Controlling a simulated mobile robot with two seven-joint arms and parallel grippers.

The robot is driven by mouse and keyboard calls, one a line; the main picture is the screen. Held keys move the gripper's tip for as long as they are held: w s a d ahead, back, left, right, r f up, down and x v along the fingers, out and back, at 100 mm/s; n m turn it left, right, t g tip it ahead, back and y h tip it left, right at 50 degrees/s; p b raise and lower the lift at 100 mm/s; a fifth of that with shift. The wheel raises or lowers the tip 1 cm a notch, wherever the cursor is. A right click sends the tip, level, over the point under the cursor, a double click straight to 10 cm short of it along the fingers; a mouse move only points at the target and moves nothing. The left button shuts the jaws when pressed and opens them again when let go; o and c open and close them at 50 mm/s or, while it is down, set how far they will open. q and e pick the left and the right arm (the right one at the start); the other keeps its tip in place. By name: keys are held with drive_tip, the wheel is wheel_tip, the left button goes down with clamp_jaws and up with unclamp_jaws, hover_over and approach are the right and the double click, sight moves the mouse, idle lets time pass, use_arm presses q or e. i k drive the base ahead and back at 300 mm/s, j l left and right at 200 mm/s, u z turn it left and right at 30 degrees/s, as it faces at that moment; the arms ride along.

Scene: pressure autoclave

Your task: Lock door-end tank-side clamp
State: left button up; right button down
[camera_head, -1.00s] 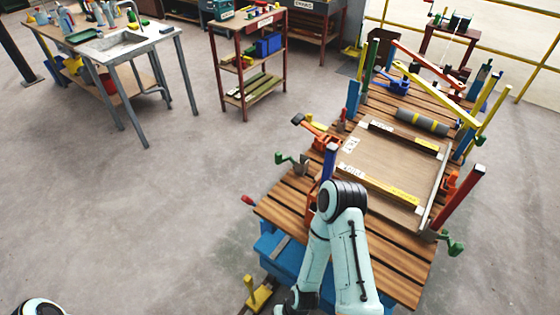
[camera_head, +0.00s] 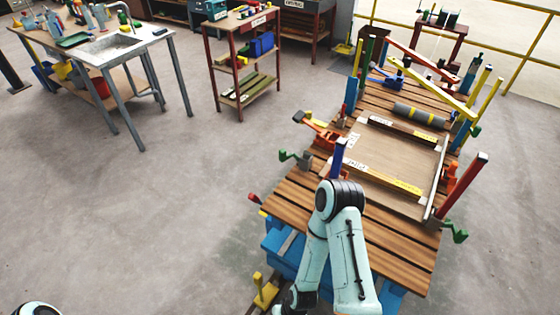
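Several toggle clamps line the slatted wooden bench (camera_head: 395,238). An orange-handled clamp (camera_head: 318,128) and a green-handled clamp (camera_head: 294,158) stand on its left side. Another green-handled clamp (camera_head: 452,230) stands at the near right, beside a tall red-topped post (camera_head: 465,184). I cannot tell which is the door-end tank-side clamp, nor whether any is locked. One of my arms rises in front of the near edge, apart from these handles. Neither gripper shows; the left arm is only a pale rounded part at the bottom left corner.
A yellow bar crosses the far end. A red shelf cart (camera_head: 242,75) and a sink table (camera_head: 112,48) stand behind left.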

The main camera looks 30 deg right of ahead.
sight(282, 156)
drive_tip(key=i+j+z, duration=0.15)
drive_tip(key=j, duration=0.35)
drive_tip(key=j+z, duration=0.2)
drive_tip(key=j, duration=0.35)
drive_tip(key=i+j+z, duration=0.15)
drive_tip(key=j, duration=0.15)
drive_tip(key=i+j+z, duration=0.35)
drive_tip(key=j, duration=0.3)
drive_tip(key=i+j+z, duration=0.1)
drive_tip(key=i+z, duration=0.2)
drive_tip(key=i, duration=0.2)
drive_tip(key=i+j+z, duration=0.3)
drive_tip(key=i, duration=0.2)
drive_tip(key=l, duration=0.1)
